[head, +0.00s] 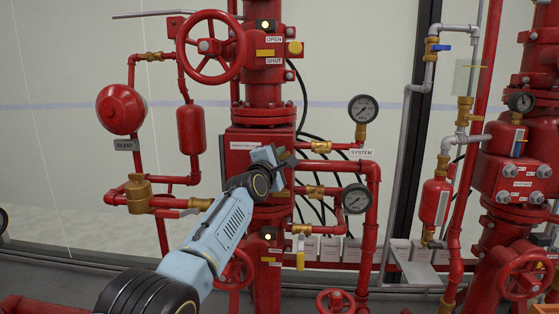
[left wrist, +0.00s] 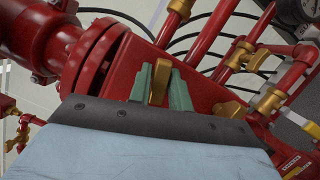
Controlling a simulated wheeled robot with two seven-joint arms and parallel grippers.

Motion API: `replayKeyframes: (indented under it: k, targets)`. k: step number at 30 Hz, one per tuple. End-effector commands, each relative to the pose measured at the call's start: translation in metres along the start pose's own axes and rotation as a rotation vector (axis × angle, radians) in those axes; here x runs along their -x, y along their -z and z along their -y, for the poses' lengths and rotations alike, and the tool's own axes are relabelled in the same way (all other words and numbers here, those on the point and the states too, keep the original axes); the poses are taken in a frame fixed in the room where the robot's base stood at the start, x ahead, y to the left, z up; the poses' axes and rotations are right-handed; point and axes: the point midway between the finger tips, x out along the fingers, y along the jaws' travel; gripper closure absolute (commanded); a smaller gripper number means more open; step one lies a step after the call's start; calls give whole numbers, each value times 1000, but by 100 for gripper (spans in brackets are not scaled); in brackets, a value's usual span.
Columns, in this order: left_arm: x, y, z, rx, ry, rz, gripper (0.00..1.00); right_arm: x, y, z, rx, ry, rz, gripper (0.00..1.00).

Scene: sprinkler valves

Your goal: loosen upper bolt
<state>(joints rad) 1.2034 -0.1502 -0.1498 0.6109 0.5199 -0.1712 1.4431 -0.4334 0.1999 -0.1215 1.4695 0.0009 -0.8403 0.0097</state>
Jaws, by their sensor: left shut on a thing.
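In the left wrist view, the upper bolt, a brass wing-shaped piece (left wrist: 158,80), stands on the red valve body (left wrist: 204,92) near its round flange. My left gripper (left wrist: 162,88) has its two greenish fingers on either side of the bolt and is shut on it. A second brass bolt (left wrist: 233,110) sits farther along the same body, clear of the fingers. In the head view, my left gripper (head: 276,160) is at the front right of the red valve body (head: 240,136); its hand hides the bolts there. My right gripper is not in view.
A red handwheel (head: 211,47) is above my left arm. Two gauges, the upper (head: 362,108) and the lower (head: 355,198), and brass-fitted pipes stand close on the right. A brass fitting (head: 138,193) and a red tank (head: 191,130) are on the left.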

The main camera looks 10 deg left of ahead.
Motion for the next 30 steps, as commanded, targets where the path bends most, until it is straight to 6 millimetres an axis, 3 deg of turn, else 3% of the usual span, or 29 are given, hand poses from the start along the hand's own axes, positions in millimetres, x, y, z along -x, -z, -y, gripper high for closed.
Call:
replayKeyframes:
  k: [6, 18, 30]
  targets:
    - [0, 0, 1, 20, -5, 0, 100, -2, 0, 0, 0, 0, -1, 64]
    - [0, 0, 2, 278, -84, 0, 100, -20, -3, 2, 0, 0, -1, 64]
    - [0, 0, 2, 312, -95, 0, 100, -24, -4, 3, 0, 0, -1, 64]
